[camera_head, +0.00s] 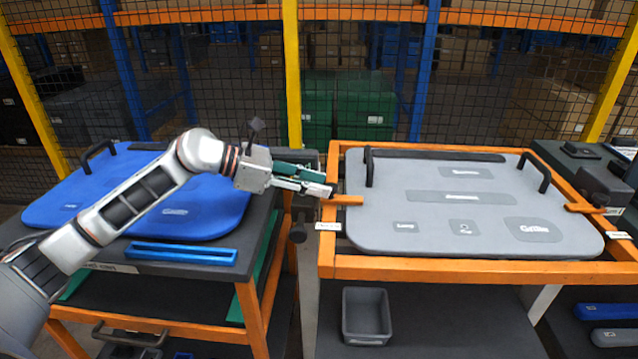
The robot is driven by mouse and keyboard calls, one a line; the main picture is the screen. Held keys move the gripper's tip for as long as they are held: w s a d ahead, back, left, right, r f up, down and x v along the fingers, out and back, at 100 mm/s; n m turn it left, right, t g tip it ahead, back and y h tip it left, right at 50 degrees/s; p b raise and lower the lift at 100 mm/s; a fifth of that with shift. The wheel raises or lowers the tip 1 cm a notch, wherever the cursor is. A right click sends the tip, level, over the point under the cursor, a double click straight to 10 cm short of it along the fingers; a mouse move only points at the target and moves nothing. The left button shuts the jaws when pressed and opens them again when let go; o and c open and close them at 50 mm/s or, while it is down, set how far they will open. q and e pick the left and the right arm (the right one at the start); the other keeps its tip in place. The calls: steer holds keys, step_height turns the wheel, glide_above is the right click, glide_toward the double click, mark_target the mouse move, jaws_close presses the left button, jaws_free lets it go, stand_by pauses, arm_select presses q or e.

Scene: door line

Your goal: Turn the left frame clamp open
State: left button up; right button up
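The grey door panel (470,235) lies flat in an orange frame (450,268). The left frame clamp (347,200) is a short orange lever on the frame's left side, pointing inward over the panel's left edge. A matching right clamp (584,208) points inward over the right edge. My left gripper (329,184) reaches in from the left, with its fingertips just above and left of the left clamp's lever. Contact with the lever cannot be made out, nor can the gap between the fingers. My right gripper is not in view.
A blue panel (180,215) with a black handle lies on the left cart, with a blue bar (181,254) at its front edge. A grey bin (366,316) sits on the shelf below the frame. Two black handles stand up from the grey panel. A mesh fence is behind.

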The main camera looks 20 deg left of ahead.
arm_select(q)
steer(key=shift+w+d+f, duration=0.2)
steer(key=shift+w+d, duration=0.05)
steer(key=shift+d, duration=0.15)
steer(key=shift+c, duration=0.3)
jaws_close()
